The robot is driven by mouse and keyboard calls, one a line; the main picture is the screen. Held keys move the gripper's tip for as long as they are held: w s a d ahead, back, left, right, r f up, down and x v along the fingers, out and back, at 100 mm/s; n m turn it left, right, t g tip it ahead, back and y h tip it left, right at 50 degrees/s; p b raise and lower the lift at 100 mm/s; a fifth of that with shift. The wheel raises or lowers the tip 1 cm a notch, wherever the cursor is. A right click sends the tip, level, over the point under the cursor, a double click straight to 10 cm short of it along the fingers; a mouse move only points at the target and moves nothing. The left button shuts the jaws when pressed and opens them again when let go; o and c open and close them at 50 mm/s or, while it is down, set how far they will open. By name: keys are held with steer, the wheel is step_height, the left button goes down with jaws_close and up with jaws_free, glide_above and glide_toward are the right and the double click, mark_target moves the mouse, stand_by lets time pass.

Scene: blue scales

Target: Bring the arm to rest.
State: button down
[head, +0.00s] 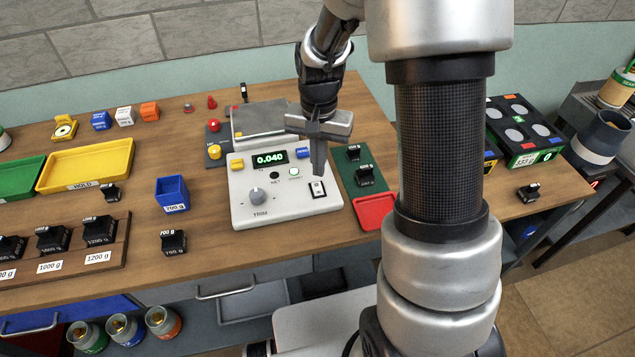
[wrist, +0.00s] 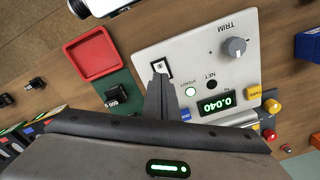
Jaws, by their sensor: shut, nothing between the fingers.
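My gripper (head: 318,172) is shut and empty, pointing down over the front of the white scale console (head: 262,213). In the wrist view its closed fingertips (wrist: 160,80) are close to the black and white rocker switch (wrist: 161,68). I cannot tell whether they touch it. The switch also shows in the head view (head: 317,189), just below the fingertips. The console's display (head: 270,159) reads 0.040, and a green lamp (head: 294,172) marked steady is lit beside it. My arm hides part of the table to the right.
A red tray (head: 374,212) and black weights on a green mat (head: 348,185) lie right of the console. A metal weighing plate (head: 262,121) stands behind it. A blue box (head: 172,194) and a black weight (head: 173,242) stand to the left. Bare wood lies between them and the console.

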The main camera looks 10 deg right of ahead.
steer(key=shift+r, duration=0.2)
stand_by(0.3)
steer(key=s+r+n+t, duration=0.1)
steer(key=s+r, duration=0.3)
steer(key=r, duration=0.3)
steer(key=s+r+n+t, duration=0.2)
steer(key=s+r, duration=0.1)
steer(key=r, duration=0.5)
steer(key=s+r+n+t, duration=0.2)
steer(key=s+r, duration=0.4)
steer(key=s, duration=0.5)
steer(key=shift+s+r+n+t, duration=0.15)
steer(key=shift+s+n+t, duration=0.15)
steer(key=shift+n, duration=0.2)
